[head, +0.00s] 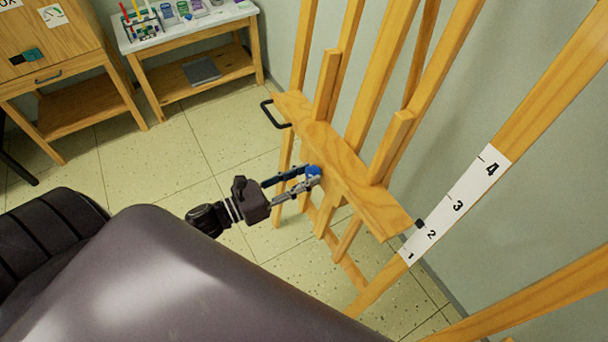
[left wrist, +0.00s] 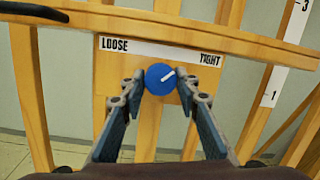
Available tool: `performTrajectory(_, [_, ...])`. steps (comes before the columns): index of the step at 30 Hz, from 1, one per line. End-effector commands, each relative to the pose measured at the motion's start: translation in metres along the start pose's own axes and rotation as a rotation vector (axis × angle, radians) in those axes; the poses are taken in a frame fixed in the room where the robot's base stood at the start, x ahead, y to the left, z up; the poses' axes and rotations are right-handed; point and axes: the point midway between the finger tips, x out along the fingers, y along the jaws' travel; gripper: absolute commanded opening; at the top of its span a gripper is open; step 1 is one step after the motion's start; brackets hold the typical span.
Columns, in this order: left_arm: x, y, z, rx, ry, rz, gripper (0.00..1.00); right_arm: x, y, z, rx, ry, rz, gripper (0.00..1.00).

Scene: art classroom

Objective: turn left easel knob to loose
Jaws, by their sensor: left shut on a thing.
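The left easel knob (left wrist: 158,81) is a blue round knob with a white pointer line, on the front of the wooden easel (head: 345,168). In the left wrist view a white label strip (left wrist: 160,49) above it reads LOOSE at left and TIGHT at right. The pointer line slants up and right, toward the TIGHT side. My left gripper (left wrist: 160,84) is shut on the knob, one fingertip on each side. In the head view the gripper (head: 314,174) reaches the blue knob (head: 313,170) below the easel's ledge. My right gripper is not in view.
A white scale strip (head: 457,202) numbered 1 to 4 runs along the easel's right-hand post. A black handle (head: 273,113) sticks out at the ledge's left end. A side table (head: 190,40) with art supplies and a wooden cabinet (head: 60,70) stand at the back left. Tiled floor lies between.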

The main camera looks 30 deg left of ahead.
Motion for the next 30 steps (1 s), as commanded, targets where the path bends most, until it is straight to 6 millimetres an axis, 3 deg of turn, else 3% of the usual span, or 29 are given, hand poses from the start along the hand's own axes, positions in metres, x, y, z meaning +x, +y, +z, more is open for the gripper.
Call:
performTrajectory(14, [0.0,-0.002,0.002,-0.446,-0.029,0.081,0.05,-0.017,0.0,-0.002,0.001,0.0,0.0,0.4])
performTrajectory(30, [0.0,-0.003,0.003,-0.948,-0.06,0.172,0.05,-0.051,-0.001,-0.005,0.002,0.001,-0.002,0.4])
